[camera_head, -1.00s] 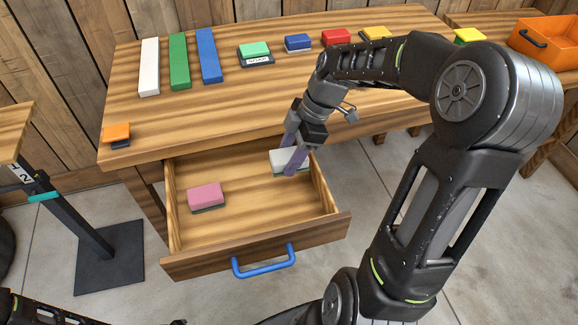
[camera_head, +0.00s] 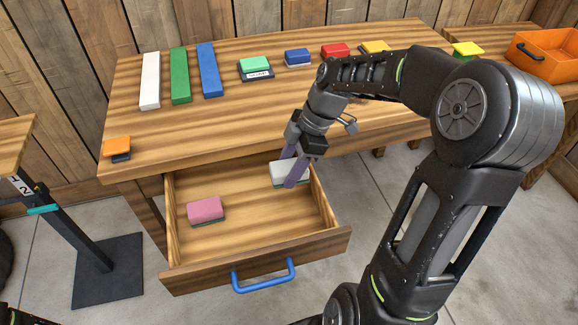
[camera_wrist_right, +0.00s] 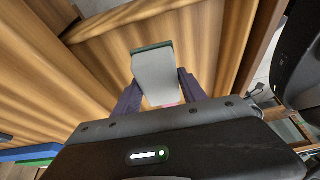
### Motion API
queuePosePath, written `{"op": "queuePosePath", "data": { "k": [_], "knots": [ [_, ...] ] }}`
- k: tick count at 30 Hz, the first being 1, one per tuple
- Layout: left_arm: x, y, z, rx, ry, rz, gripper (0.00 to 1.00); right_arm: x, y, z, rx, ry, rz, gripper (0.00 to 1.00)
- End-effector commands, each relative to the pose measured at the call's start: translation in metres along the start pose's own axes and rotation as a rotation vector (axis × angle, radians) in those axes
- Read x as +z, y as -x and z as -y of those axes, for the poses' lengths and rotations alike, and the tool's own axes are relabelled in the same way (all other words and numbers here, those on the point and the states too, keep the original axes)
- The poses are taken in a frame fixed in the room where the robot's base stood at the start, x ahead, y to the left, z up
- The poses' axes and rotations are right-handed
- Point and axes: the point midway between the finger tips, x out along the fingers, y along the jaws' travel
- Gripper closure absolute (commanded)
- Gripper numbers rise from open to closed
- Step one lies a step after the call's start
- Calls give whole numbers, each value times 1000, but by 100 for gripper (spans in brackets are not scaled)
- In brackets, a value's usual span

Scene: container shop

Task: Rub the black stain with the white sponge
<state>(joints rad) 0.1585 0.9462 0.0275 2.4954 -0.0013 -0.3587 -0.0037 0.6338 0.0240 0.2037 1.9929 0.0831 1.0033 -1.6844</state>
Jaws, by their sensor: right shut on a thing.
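The white sponge (camera_head: 279,171) has a dark green layer and is in the right part of the open drawer (camera_head: 265,240). My right gripper (camera_head: 289,178) is shut on it, with a purple finger on each side. In the right wrist view the sponge (camera_wrist_right: 153,70) shows between the fingers of my right gripper (camera_wrist_right: 157,88), its dark green edge at the far end. I cannot tell whether it touches the drawer floor. I make out no black stain in these views; my arm hides part of the table. My left gripper is out of view.
A pink sponge (camera_head: 206,209) lies at the drawer's left. On the table (camera_head: 200,125) stand white, green and blue bars (camera_head: 209,70), several coloured sponges at the back, and an orange one (camera_head: 117,145) at the left corner. An orange crate (camera_head: 548,60) is at right.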

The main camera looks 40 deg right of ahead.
Motion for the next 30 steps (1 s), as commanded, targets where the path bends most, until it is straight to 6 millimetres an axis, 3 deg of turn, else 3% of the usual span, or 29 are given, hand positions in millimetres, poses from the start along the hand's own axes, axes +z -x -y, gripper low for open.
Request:
{"op": "queuePosePath", "data": {
  "k": [11,17,30],
  "knots": [
    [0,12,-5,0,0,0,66,-13,6,-4,43,-100,0,83],
    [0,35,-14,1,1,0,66,-47,15,-16,154,-362,-1,83],
    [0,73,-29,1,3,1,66,-144,35,-47,379,-898,-2,83]
  ]
}}
